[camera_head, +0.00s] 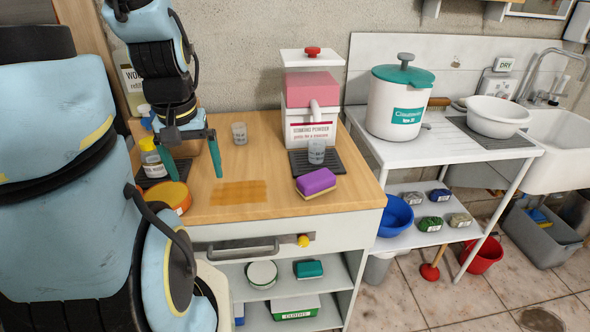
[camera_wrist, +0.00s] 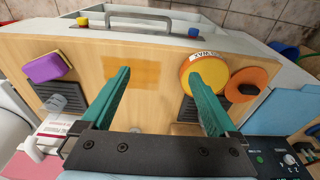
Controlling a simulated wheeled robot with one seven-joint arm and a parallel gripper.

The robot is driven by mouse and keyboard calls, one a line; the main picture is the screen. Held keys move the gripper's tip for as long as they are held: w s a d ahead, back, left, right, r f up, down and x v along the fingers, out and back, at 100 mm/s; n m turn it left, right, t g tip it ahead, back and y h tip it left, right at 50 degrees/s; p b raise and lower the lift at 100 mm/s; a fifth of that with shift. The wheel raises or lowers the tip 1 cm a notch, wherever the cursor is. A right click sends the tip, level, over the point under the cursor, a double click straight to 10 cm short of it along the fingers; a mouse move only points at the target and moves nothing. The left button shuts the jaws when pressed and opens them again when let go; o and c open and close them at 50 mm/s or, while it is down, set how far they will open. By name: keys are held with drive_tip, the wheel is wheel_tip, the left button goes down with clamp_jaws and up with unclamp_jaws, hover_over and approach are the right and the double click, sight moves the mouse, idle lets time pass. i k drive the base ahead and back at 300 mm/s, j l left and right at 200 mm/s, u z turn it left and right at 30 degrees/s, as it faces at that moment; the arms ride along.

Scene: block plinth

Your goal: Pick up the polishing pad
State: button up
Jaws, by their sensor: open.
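The polishing pad appears to be the round orange disc with a dark centre, lying on the wooden worktop beside the yellow tin in the wrist view (camera_wrist: 255,80). In the head view I cannot make it out clearly behind my arm. My gripper (camera_head: 195,176) is open and empty above the worktop. In the wrist view my gripper (camera_wrist: 160,74) has its two green fingers wide apart, with bare wood between them. The right finger overlaps the tin there, and the pad lies farther right, outside the fingers.
A yellow-orange labelled tin (camera_head: 176,196) stands near the worktop's left front. A purple sponge block (camera_head: 316,181), a cup (camera_head: 316,151) on a dark mat and a powder dispenser (camera_head: 312,98) are at the right. Another cup (camera_head: 239,133) stands behind. The worktop (camera_head: 270,160) is clear in the middle.

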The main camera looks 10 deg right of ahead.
sight(316, 183)
drive_tip(key=k+l+u, duration=0.25)
drive_tip(key=l+u, duration=0.15)
drive_tip(key=l, duration=0.15)
drive_tip(key=k+l+u, duration=0.65)
drive_tip(key=l+u, duration=0.15)
drive_tip(key=l, duration=0.15)
